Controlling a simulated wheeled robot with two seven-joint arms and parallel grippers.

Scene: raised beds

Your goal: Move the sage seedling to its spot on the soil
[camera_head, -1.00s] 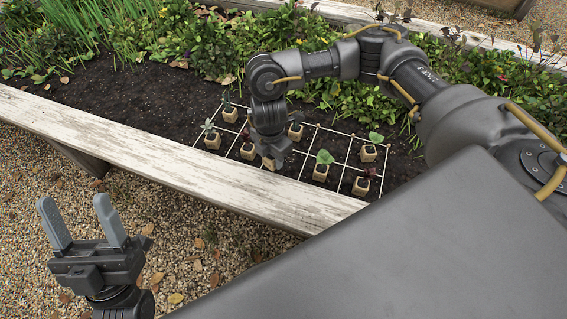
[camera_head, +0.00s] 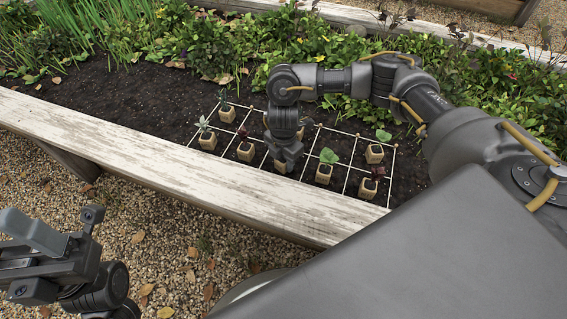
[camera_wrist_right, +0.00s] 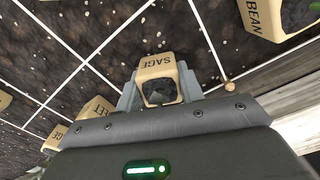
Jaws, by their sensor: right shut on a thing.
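The sage seedling is in a small tan pot labelled SAGE (camera_wrist_right: 155,67), seen between my right gripper's fingers in the right wrist view. Dark soil and a bit of leaf show in its opening. My right gripper (camera_wrist_right: 160,88) is shut on this pot. In the head view my right gripper (camera_head: 286,158) is over the near middle of the string grid on the soil (camera_head: 130,112), and it mostly hides the pot (camera_head: 280,166). I cannot tell whether the pot touches the soil. My left gripper (camera_head: 25,235) is at the lower left, empty, partly cut off, its fingers seemingly apart.
Several other potted seedlings stand on the grid, including a leafy one (camera_head: 324,172) and a reddish one (camera_head: 368,187) to the right. A pot labelled BEAN (camera_wrist_right: 265,18) is close by. The pale plank edge (camera_head: 150,155) runs in front; dense greenery (camera_head: 330,110) lies behind.

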